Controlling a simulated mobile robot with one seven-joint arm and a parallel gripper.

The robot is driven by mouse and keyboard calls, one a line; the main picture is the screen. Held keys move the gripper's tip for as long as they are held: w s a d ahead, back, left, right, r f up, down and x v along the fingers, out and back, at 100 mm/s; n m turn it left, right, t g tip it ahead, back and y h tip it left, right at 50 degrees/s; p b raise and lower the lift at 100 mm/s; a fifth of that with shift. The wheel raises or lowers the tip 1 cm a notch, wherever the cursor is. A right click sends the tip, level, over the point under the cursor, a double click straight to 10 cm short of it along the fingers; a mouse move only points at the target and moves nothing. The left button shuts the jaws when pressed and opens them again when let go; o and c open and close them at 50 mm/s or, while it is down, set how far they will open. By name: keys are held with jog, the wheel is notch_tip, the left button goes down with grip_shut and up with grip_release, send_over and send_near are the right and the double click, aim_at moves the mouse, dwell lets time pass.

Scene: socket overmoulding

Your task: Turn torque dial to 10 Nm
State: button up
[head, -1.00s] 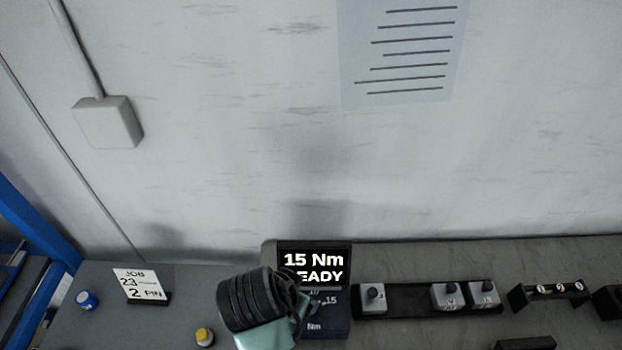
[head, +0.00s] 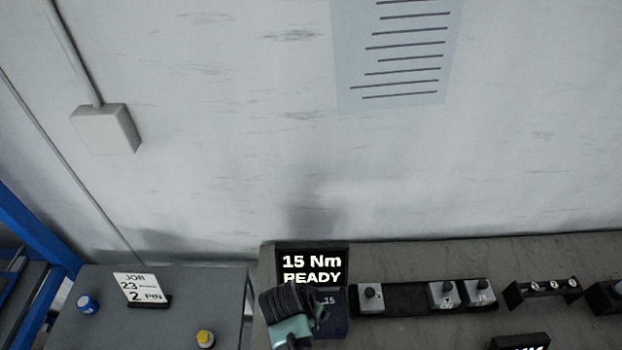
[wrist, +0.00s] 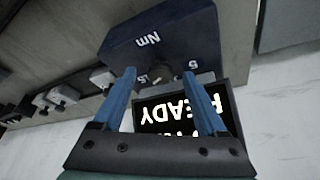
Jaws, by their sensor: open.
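The torque unit (wrist: 165,38) is a dark blue box marked "Nm", with numbers on its face; in the head view its face (head: 334,325) is partly hidden by my arm. Its display (head: 312,265) reads "15 Nm READY" and shows upside down in the wrist view (wrist: 180,108). The small dark dial (wrist: 161,71) sits between the numbers. My gripper (wrist: 160,76) is open, its blue fingers pointing at the unit's face, one tip on each side of the dial. I cannot tell whether the tips touch it.
A job card (head: 137,288) reading "23" and "2 PIN" stands on the left table. A blue-capped pot (head: 87,304) and a yellow-capped pot (head: 205,339) stand near it. Right of the unit, a black tray (head: 405,299) holds grey blocks, with a black rack (head: 542,290) beyond.

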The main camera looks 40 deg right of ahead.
jog(key=shift+f, duration=0.1)
jog(key=shift+c, duration=0.2)
grip_shut()
